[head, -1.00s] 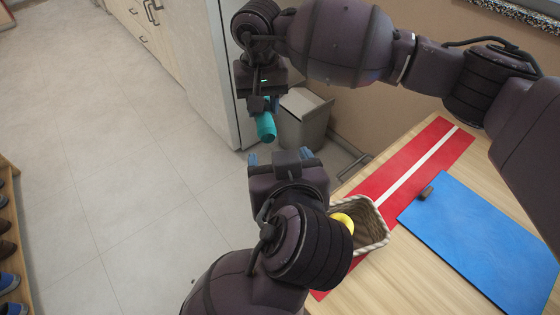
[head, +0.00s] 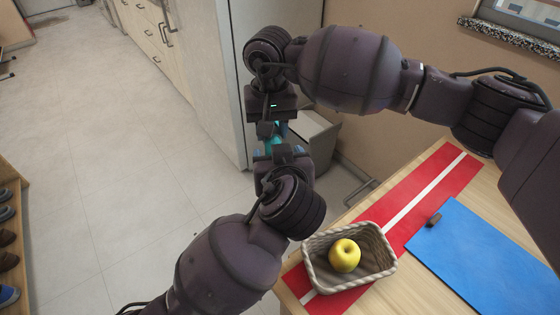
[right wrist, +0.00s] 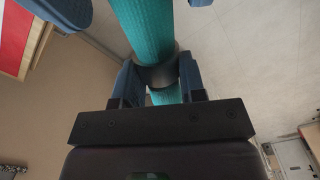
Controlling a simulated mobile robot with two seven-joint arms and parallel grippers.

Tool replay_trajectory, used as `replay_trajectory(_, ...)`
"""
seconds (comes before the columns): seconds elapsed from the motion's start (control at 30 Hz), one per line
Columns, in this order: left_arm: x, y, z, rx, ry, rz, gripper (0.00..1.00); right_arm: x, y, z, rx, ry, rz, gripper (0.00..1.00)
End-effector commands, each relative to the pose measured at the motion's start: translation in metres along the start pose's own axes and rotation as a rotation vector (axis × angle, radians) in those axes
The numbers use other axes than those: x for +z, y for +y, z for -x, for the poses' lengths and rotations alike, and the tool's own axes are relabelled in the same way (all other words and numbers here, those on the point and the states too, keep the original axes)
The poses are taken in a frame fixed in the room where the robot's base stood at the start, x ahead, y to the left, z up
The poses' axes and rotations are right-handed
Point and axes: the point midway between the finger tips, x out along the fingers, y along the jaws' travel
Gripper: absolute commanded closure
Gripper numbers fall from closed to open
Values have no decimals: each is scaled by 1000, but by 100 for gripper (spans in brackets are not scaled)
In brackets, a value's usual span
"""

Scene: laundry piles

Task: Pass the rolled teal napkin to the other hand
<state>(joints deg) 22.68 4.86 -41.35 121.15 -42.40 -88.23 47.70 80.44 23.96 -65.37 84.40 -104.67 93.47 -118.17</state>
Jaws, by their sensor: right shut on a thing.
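The rolled teal napkin (head: 274,145) is held in the air; in the right wrist view it is a long teal roll (right wrist: 140,28) with a dark band around it. My right gripper (head: 272,130), coming down from the top in the head view, is shut on it near that band. My left gripper (head: 270,152) is just below, around the napkin's free part. In the right wrist view its blue fingers stand on either side of the roll with gaps, so it is open. The napkin is mostly hidden by the grippers in the head view.
A wicker basket (head: 387,262) with a yellow apple (head: 344,255) stands on the wooden table (head: 414,292). A red runner (head: 430,187) with a white stripe, a blue mat (head: 490,255) and a small brown object (head: 434,220) lie there. A grey bin (head: 318,140) stands behind the grippers.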

Motion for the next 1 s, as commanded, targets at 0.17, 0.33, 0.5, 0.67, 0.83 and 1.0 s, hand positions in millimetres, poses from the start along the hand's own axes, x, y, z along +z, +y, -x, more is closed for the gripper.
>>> replay_trajectory(0.17,0,0,-1,0,0,0,32,0,0,0,0,0,0,86)
replay_trajectory(0.33,0,0,-1,0,1,0,42,0,0,0,0,0,0,86)
replay_trajectory(0.5,0,0,-1,1,1,0,68,0,0,0,0,0,0,86)
replay_trajectory(0.67,0,1,0,4,2,0,86,0,-1,0,-3,0,1,61)
replay_trajectory(0.83,0,1,0,4,2,0,86,0,-1,0,-3,1,1,35)
replay_trajectory(1.0,0,1,0,2,1,0,86,0,-1,0,-1,0,1,33)
